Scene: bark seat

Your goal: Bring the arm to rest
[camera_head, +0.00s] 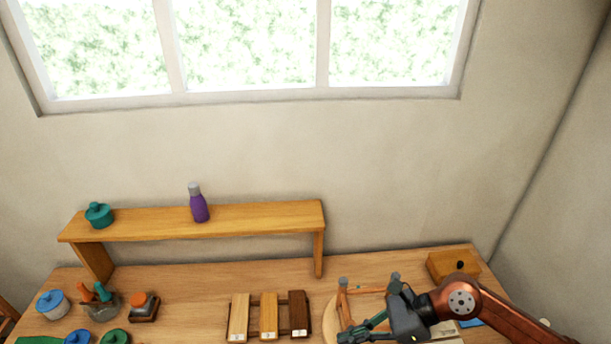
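My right arm (500,312) comes in from the lower right over the right part of the wooden bench. My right gripper (362,326) is at its end, pointing left, above a small stool-like frame (343,302) with grey-tipped wooden posts. The gripper's fingers overlap the frame in the picture, and I cannot tell whether they touch it or how far apart they are. My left gripper is not in view.
A raised shelf (265,219) holds a purple bottle (198,205) and a teal lidded pot (98,215). Wood sample blocks (268,316) stand mid-bench. A yellow box (453,264) sits back right. A blue-lidded jar (52,304) and tool holder (104,307) stand left.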

